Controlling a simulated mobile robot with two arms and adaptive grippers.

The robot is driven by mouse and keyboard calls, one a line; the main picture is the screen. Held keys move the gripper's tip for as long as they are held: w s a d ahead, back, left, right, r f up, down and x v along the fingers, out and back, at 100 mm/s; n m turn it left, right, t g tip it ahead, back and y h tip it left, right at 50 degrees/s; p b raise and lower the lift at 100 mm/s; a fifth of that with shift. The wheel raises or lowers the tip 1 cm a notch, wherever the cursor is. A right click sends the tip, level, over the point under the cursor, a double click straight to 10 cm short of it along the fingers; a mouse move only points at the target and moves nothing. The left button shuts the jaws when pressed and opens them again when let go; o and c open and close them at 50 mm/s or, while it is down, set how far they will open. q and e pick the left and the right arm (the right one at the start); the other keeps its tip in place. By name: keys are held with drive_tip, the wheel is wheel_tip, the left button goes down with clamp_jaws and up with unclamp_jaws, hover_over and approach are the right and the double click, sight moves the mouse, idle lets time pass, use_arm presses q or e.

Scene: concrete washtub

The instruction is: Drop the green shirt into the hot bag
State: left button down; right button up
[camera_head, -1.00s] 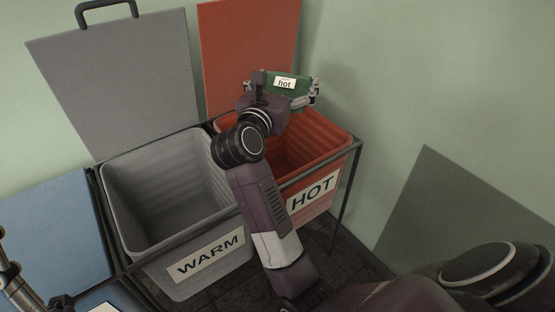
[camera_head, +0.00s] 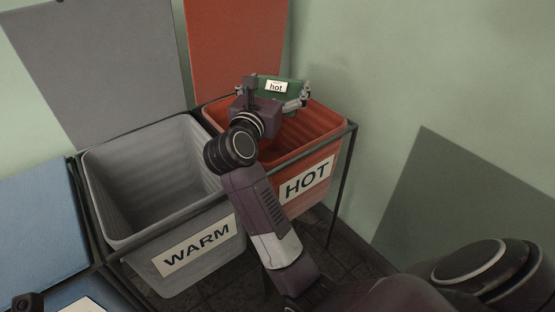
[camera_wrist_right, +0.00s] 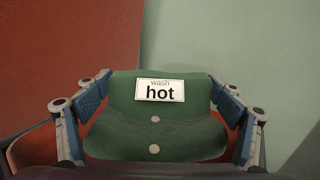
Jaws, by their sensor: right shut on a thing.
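The green shirt (camera_head: 291,88) carries a white tag reading "wash hot". It also fills the middle of the right wrist view (camera_wrist_right: 155,125). My right gripper (camera_head: 277,92) is shut on the shirt, with a blue-padded finger on each side of it. It holds the shirt above the red hot bag (camera_head: 333,122), whose front label reads HOT. The gripper and arm hide part of that bag's opening.
The grey WARM bag (camera_head: 146,160) stands open left of the hot bag. Their lids are raised behind. A blue bin lid (camera_head: 40,215) is at the far left. A dark metal frame (camera_head: 342,185) holds the bags. The green wall is close behind and to the right.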

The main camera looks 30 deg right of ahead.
drive_tip(key=o, duration=1.2)
wheel_tip(320, 180, up, 10)
